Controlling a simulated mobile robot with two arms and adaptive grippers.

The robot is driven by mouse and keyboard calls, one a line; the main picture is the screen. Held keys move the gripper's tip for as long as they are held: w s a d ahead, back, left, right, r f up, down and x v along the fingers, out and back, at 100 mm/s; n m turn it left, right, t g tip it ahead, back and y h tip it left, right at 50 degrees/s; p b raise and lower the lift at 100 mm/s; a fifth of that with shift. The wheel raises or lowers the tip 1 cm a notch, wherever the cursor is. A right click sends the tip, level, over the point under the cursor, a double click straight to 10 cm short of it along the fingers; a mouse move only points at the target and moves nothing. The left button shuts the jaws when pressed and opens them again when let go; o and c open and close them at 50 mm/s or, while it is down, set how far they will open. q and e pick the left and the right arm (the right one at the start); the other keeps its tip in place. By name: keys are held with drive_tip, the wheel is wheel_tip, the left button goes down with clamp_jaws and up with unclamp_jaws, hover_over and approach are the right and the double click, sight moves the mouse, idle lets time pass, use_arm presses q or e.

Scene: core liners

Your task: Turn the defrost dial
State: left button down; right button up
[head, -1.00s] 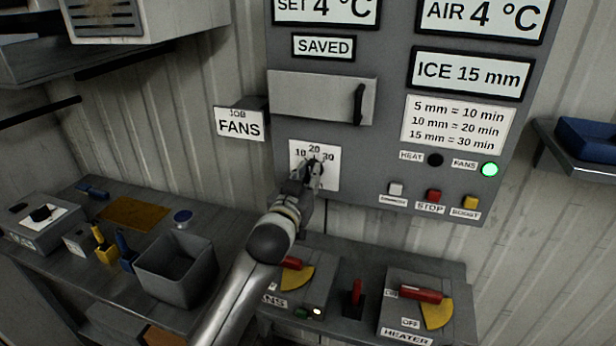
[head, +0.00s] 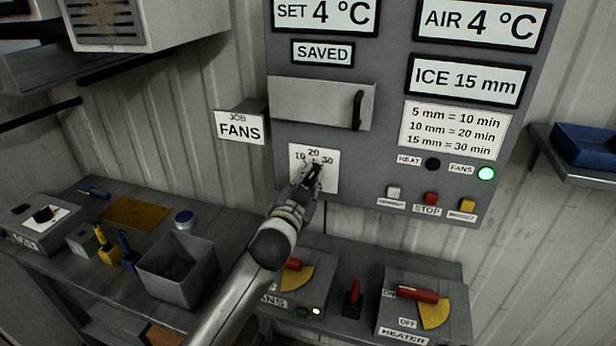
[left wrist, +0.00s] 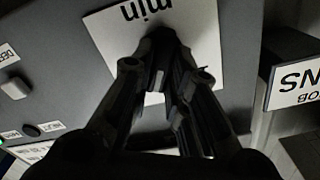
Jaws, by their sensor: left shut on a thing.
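The defrost dial's white plate (head: 328,156), marked 10, 20 and 30, is on the grey control panel in the head view. My left gripper (head: 315,172) is at the plate, shut on the dial's knob, which its fingers mostly hide. In the left wrist view the plate (left wrist: 205,30) shows upside down with "min" on it, and the left gripper's dark fingers (left wrist: 165,75) close in front of it. The knob's pointer direction cannot be told. My right gripper is not in view.
The panel shows ICE 15 mm (head: 468,79) and a chart (head: 452,130) giving 15 mm = 30 min. Below are a white button (head: 393,191), a red STOP button (head: 430,198) and a yellow button (head: 467,205). A JOB FANS sign (head: 240,126) juts out left. A grey bin (head: 175,270) stands below left.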

use_arm(q)
drive_tip(key=shift+m+p, duration=0.4)
drive_tip(key=shift+m, duration=1.1)
drive_tip(key=shift+f, duration=0.1)
drive_tip(key=c, duration=1.4)
unclamp_jaws()
drive_tip(key=v, duration=1.2)
